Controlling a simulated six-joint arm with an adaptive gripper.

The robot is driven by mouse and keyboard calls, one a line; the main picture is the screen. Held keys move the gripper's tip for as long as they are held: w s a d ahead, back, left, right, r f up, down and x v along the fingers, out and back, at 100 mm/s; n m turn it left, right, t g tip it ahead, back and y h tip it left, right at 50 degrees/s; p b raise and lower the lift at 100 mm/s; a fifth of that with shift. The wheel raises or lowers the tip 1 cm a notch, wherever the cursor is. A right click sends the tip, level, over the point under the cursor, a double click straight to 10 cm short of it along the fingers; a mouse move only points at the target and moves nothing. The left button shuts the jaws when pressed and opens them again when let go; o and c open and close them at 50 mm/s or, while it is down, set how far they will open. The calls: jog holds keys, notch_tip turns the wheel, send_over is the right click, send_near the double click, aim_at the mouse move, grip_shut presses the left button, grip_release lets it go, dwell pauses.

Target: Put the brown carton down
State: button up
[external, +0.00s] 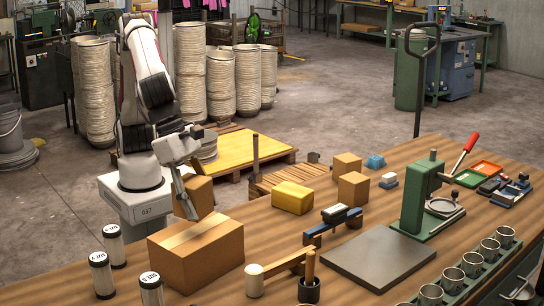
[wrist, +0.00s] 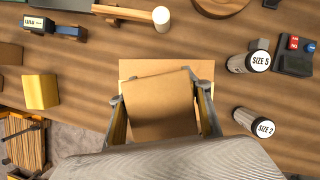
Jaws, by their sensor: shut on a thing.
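A small brown carton (external: 199,194) is held in my gripper (external: 187,196) above the near-left part of the bench. In the wrist view the carton (wrist: 163,106) sits between the two fingers of my gripper (wrist: 161,95), one on each side, slightly turned. Below it is a larger cardboard box (external: 196,250) with a tape strip; its top edge also shows beyond the carton in the wrist view (wrist: 165,67). The carton looks raised above the box, but I cannot tell the gap. The carton hides most of the box top in the wrist view.
Size-marked canisters (external: 101,275) stand left of the large box. A wooden mallet (external: 280,272) lies right of it. A yellow box (external: 292,197), two other brown cartons (external: 353,188) and a green press (external: 420,200) stand farther along. Bare wood lies between the box and yellow box.

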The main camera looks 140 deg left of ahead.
aim_at(184, 178)
jog(key=shift+f, duration=2.2)
jog(key=shift+f, duration=0.15)
jog(key=o, duration=1.2)
jog(key=shift+o, duration=0.2)
jog(key=shift+v, duration=3.85)
jog(key=shift+a, duration=0.1)
